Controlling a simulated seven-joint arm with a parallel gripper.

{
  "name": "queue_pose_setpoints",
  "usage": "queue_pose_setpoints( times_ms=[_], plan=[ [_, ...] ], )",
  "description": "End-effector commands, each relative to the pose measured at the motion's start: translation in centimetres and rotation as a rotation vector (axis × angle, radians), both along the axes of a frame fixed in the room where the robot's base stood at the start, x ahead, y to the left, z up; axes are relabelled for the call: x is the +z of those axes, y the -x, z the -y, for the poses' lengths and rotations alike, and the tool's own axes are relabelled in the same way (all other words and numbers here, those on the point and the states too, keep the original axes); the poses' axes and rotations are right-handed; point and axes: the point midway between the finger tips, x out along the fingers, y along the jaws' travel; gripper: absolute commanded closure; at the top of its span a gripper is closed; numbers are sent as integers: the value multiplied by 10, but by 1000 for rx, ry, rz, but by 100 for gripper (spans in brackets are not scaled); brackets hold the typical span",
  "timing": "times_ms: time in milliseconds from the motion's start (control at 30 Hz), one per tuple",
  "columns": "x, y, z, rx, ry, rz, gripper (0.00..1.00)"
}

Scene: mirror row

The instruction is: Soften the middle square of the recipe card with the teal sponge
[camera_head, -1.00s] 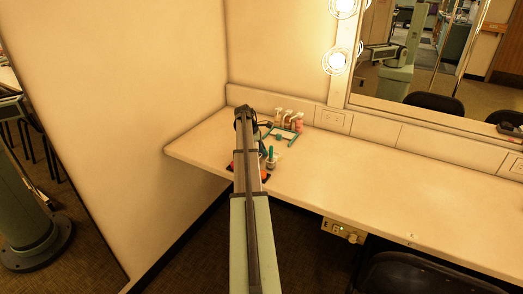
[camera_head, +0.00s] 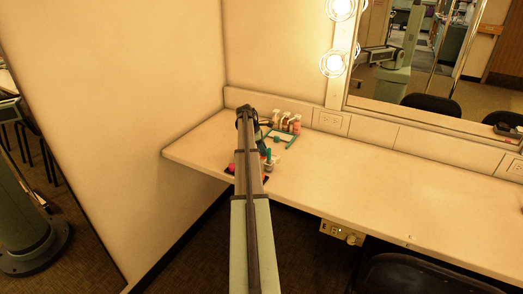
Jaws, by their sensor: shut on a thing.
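My arm reaches away over the left end of the counter, and its upper bend stands in front of the work area. My gripper is hidden behind the arm, so its fingers and anything in them do not show. A pale flat piece with a teal frame (camera_head: 290,138) lies on the counter right of the arm. I cannot tell whether it is part of the recipe card. A small teal upright thing (camera_head: 268,154) stands nearer the front edge, too small to identify. I cannot make out the teal sponge or the card's middle square.
The counter (camera_head: 370,180) is clear to the right. A mirror (camera_head: 430,70) with bulbs stands behind it.

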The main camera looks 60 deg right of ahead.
Motion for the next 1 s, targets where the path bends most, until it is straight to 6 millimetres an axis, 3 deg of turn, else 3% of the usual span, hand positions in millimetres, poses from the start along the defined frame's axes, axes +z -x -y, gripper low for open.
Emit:
queue_pose_setpoints(
  times_ms=[1000],
  plan=[
    [-2,0,-37,0,-8,1,84]
  ],
)
